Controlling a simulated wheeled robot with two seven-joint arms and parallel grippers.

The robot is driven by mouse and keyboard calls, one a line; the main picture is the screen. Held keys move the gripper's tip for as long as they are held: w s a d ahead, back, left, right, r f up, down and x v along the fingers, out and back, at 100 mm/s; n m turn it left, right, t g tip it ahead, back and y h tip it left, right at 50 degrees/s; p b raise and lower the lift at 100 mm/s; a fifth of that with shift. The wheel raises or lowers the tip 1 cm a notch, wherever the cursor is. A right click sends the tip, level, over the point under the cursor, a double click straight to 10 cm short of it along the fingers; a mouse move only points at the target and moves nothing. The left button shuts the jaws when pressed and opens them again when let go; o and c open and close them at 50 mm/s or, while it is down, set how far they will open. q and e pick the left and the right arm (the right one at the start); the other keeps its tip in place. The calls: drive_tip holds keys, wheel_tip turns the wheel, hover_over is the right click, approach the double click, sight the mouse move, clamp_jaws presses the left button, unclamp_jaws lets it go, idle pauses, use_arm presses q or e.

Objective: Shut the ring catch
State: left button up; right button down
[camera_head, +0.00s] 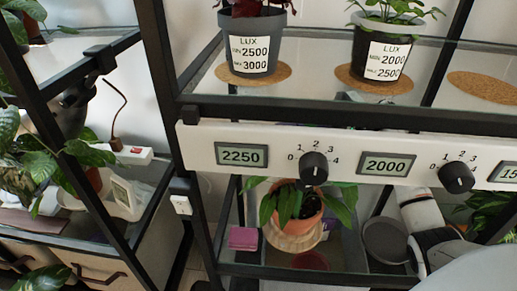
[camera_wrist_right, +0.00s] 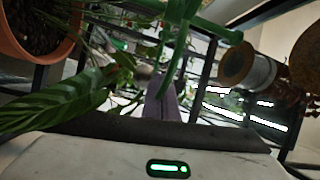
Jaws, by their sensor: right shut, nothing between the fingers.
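My right gripper (camera_wrist_right: 165,78) shows in the right wrist view with its fingers together and nothing between them. A green ring-like loop (camera_wrist_right: 217,31) and a green upright strip (camera_wrist_right: 178,40) lie just beyond the fingertips. I cannot tell whether the loop's catch is open or shut, or whether the fingers touch it. In the head view, my right arm reaches in at the lower right, under the control panel, and its gripper cannot be made out. No ring catch is clear there. My left gripper is not in view.
A potted plant (camera_head: 305,211) stands on the lower shelf, near a pink block (camera_head: 243,238) and a dark round dish (camera_head: 385,240). The white panel (camera_head: 345,150) with dials runs above. Pots stand on the upper glass shelf. A terracotta pot (camera_wrist_right: 70,50) and leaves crowd the wrist view.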

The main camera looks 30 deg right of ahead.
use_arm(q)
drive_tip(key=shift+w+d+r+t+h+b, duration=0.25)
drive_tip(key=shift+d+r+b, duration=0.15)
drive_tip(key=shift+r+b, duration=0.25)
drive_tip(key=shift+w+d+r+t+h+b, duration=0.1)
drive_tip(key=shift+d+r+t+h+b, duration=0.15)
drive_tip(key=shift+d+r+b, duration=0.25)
use_arm(e)
drive_tip(key=s+a, duration=0.2)
drive_tip(key=a, duration=0.6)
drive_tip(key=shift+a, duration=0.25)
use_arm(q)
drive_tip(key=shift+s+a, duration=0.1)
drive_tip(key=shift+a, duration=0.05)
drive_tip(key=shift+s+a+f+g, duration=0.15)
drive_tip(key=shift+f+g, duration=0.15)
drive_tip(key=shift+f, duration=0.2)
use_arm(e)
drive_tip(key=shift+a+f, duration=0.1)
drive_tip(key=shift+a, duration=0.05)
